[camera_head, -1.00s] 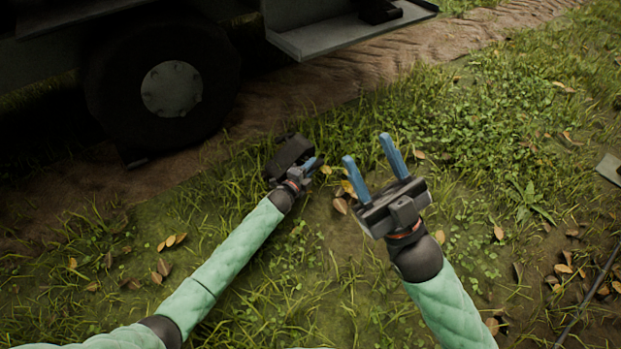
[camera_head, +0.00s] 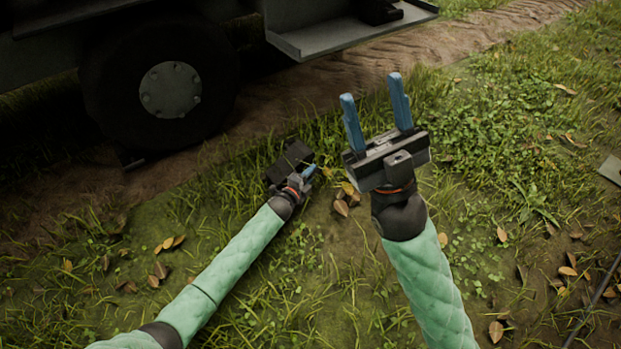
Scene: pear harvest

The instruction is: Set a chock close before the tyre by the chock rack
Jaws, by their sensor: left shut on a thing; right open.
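The tyre (camera_head: 115,100) is large and black with a grey hub, at the upper left under the vehicle. My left gripper (camera_head: 305,174) is low over the grass, right of and nearer than the tyre. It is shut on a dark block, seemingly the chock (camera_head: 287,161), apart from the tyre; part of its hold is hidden. The chock rack looks to be the grey metal shelf (camera_head: 345,36) at the top, with a black block (camera_head: 379,12) on it. My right gripper (camera_head: 376,98) is open and empty, blue fingers pointing up the picture, below the shelf.
A small dark wedge-like piece (camera_head: 132,163) shows at the tyre's foot. A dirt track (camera_head: 450,48) runs past the tyre and shelf. Grass with scattered leaves fills the foreground. A grey flat piece (camera_head: 609,168) and a thin dark rod (camera_head: 597,290) lie at the right edge.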

